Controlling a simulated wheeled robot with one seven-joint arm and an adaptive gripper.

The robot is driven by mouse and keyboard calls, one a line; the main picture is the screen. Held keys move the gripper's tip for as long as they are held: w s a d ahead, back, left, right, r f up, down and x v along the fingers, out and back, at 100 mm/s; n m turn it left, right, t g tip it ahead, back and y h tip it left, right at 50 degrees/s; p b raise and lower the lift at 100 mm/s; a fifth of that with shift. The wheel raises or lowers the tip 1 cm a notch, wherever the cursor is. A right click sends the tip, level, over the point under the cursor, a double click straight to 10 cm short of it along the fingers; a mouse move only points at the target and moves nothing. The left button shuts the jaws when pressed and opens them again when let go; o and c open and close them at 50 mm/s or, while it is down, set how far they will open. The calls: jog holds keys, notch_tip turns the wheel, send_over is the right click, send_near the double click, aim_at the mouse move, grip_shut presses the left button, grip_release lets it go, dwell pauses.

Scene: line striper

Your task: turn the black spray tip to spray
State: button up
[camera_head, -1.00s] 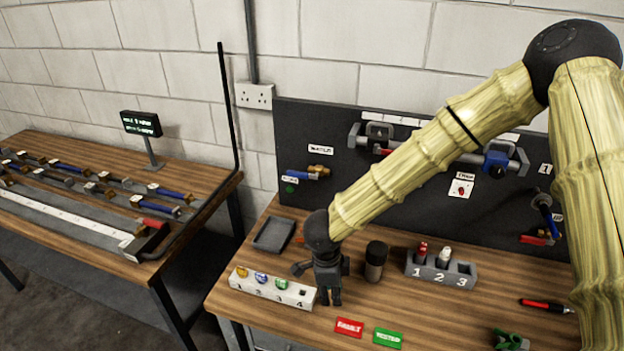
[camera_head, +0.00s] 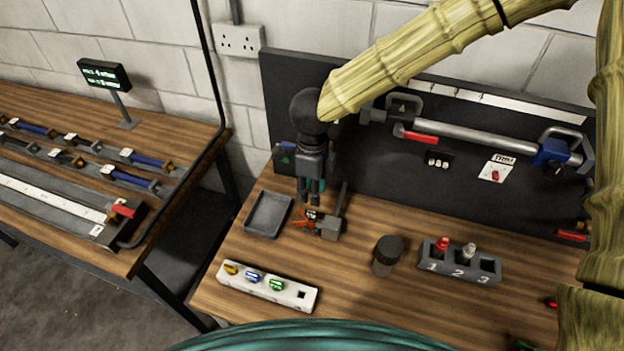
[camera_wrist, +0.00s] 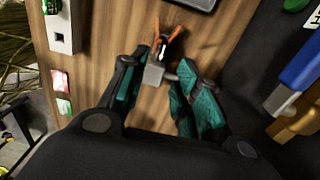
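A small black and white piece (camera_wrist: 161,44), apparently the spray tip, sits between orange wings (camera_wrist: 175,34) on a grey block (camera_wrist: 154,75) in the wrist view. In the head view the orange wings (camera_head: 301,222) and grey block (camera_head: 329,229) stand on the bench just right of the dark tray. Which way the tip faces is too small to tell. My gripper (camera_head: 311,201) hangs above and behind the orange part, pointing down. In the wrist view its teal-padded fingers (camera_wrist: 155,84) are apart, with the grey block between them in the picture and nothing visibly held.
A dark tray (camera_head: 250,232) lies left of the fixture. A white numbered rack (camera_head: 233,283) with coloured tips stands at the front. A dark cup (camera_head: 383,266) and a grey numbered holder (camera_head: 430,270) stand to the right. A black panel (camera_head: 275,85) rises close behind.

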aim_at(312, 211)
jog(key=f+b, duration=0.2)
jog(key=w+f+b, duration=0.1)
jog(key=f, duration=0.2)
jog(key=shift+w+b, duration=0.1)
jog(key=shift+b, duration=0.25)
jog(key=shift+f+b, duration=0.35)
jog(key=shift+b, duration=0.05)
jog(key=shift+s+f, duration=0.2)
jog(key=shift+s, duration=0.5)
jog(key=shift+w+f, duration=0.2)
jog(key=shift+f, duration=0.55)
jog(key=shift+w+f, duration=0.15)
jog(key=shift+f, duration=0.55)
jog(key=shift+s, duration=0.25)
jog(key=shift+w+f, duration=0.1)
jog(key=shift+w, duration=0.05)
